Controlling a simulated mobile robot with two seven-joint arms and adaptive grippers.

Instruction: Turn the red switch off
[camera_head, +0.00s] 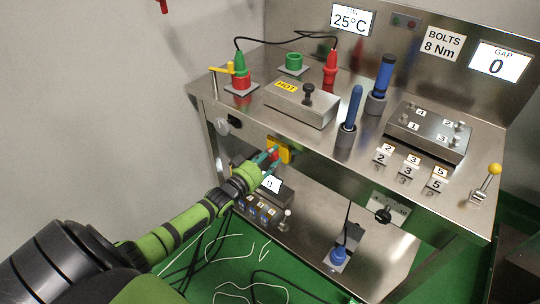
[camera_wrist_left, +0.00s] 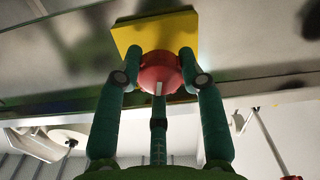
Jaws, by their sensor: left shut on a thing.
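The red switch (camera_wrist_left: 158,72) is a round red knob with a white mark, mounted on a yellow plate (camera_wrist_left: 183,32). In the head view the yellow plate (camera_head: 286,150) is on the front edge of the steel bench, and the red knob (camera_head: 274,155) shows partly behind my fingers. My left gripper (camera_head: 268,163) reaches it from the left. In the left wrist view the green fingers of my left gripper (camera_wrist_left: 159,76) are closed on both sides of the knob. The white mark points roughly down in that view. My right gripper is not in view.
The steel bench (camera_head: 367,158) carries a box marked HOT (camera_head: 296,104), blue tools in holders (camera_head: 348,122) and a box with numbered tags (camera_head: 430,128). A lower shelf (camera_head: 308,236) holds a small display unit. Cables (camera_head: 235,255) lie on the green floor.

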